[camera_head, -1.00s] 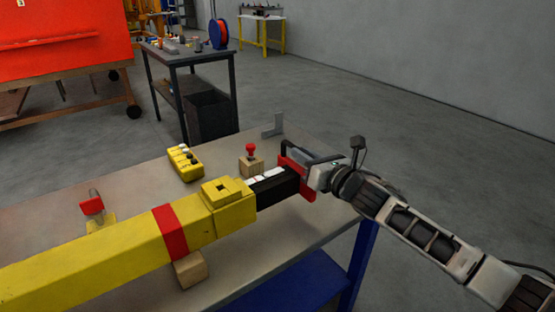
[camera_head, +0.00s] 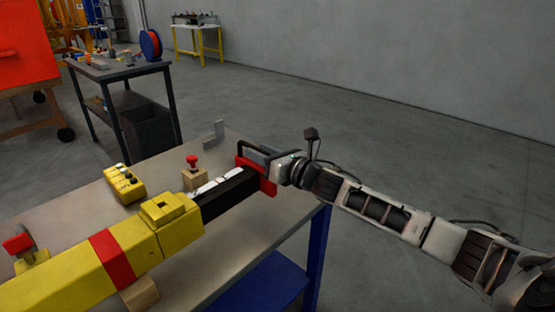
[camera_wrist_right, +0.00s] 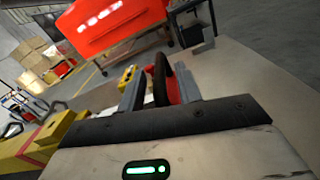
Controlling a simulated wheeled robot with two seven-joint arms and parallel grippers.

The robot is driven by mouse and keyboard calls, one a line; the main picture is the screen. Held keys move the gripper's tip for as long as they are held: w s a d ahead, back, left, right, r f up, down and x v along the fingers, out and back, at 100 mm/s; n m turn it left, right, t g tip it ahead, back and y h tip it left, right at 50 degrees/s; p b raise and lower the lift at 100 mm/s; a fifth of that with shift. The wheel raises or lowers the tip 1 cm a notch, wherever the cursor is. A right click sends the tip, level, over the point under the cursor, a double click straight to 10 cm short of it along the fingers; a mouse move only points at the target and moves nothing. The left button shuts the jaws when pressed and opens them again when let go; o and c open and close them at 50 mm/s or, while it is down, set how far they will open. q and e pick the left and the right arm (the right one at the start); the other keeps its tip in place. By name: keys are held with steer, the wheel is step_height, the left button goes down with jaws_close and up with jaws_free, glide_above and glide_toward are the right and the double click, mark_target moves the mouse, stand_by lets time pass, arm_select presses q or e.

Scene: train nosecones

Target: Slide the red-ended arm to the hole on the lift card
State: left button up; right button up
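The red-ended arm (camera_head: 228,196) is a black bar with a red end plate (camera_head: 267,182), sticking out of the open end of a yellow beam (camera_head: 75,275). A black loop handle (camera_head: 241,151) stands on the red end; it also shows in the right wrist view (camera_wrist_right: 160,82). My right gripper (camera_head: 262,155) is at this handle, with its two grey fingers on either side of it; whether they press on it is not clear. White cards (camera_head: 212,187) lie along the bar; their markings and any hole are too small to make out. My left gripper is not in view.
A wooden block with a red button (camera_head: 193,172) and a yellow button box (camera_head: 124,184) stand behind the beam on the grey table (camera_head: 292,212). A grey bracket (camera_head: 214,135) stands near the back edge. The table's right end is mostly clear.

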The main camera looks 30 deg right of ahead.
steer(key=b+v, duration=0.2)
steer(key=v, duration=1.3)
steer(key=shift+s+d, duration=0.25)
steer(key=shift+s, duration=0.05)
steer(key=s+a+f+m+g+h, duration=0.1)
steer(key=s+a+f+m, duration=0.2)
steer(key=f+m, duration=0.5)
steer(key=s+a+f+m+g+h, duration=0.2)
steer(key=s+a+f+m, duration=0.15)
steer(key=f+m, duration=0.5)
steer(key=s+a+f+m+g+y, duration=0.1)
steer(key=s+a+f+m+g, duration=0.1)
steer(key=s+a+f+m, duration=0.2)
steer(key=s+a+f+m+g, duration=0.2)
steer(key=s+a+f+m, duration=0.2)
steer(key=a+m, duration=0.7)
steer(key=s+m, duration=0.1)
steer(key=m, duration=0.2)
steer(key=shift+s+a+y, duration=0.2)
steer(key=shift+a+y, duration=0.1)
steer(key=shift+y, duration=0.1)
